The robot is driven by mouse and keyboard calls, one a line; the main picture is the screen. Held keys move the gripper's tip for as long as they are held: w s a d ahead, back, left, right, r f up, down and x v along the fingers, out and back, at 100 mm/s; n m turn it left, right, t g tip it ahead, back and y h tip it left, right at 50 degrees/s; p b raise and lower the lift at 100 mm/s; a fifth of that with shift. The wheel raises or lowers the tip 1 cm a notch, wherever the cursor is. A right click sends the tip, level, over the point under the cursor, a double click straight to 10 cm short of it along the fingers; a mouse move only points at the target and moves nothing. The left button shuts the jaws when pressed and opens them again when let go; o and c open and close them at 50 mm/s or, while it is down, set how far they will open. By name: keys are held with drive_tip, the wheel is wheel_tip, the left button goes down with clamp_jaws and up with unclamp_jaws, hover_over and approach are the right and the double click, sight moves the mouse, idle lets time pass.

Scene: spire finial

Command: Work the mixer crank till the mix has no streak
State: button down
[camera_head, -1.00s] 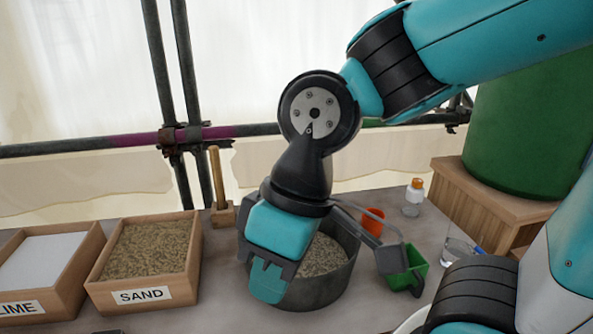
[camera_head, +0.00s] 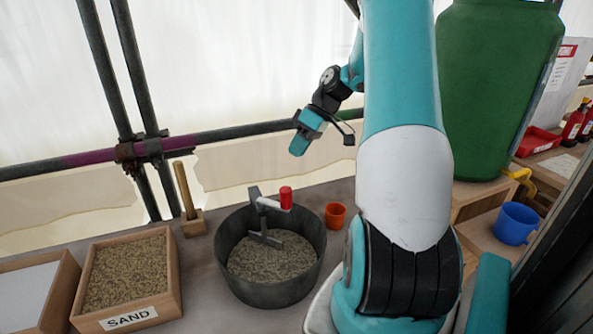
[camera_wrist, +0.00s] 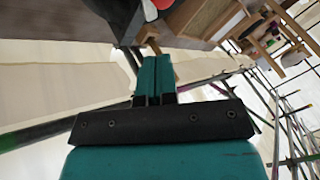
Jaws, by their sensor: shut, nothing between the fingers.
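The mixer is a round dark grey tub (camera_head: 268,293) on the bench in the head view. The mix (camera_head: 272,262) inside looks grainy and grey-brown; I cannot make out a streak at this size. The crank (camera_head: 270,204) stands above the tub with a red handle (camera_head: 286,197) on its right end and a paddle in the mix. My gripper (camera_head: 298,150) is raised above and behind the tub, near the scaffold rail, apart from the crank. Its fingers (camera_wrist: 155,75) are together and empty in the wrist view.
A sand box (camera_head: 128,318) and a lime box stand left of the tub. A wooden-handled tool (camera_head: 184,190) stands behind them. An orange cup (camera_head: 335,215) is right of the tub. A green barrel (camera_head: 495,90) and blue mug (camera_head: 516,223) are at right. A scaffold rail (camera_head: 235,132) crosses behind.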

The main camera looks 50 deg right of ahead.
drive_tip(key=s+d+f+t, duration=0.1)
drive_tip(key=s+d+f, duration=0.1)
drive_tip(key=s+d, duration=0.35)
drive_tip(key=a+r+p+x, duration=0.1)
drive_tip(key=p+x, duration=0.4)
drive_tip(key=x, duration=0.6)
drive_tip(key=shift+w+a+m, duration=0.35)
drive_tip(key=shift+a+m, duration=0.05)
drive_tip(key=shift+a, duration=0.15)
drive_tip(key=shift+s, duration=0.1)
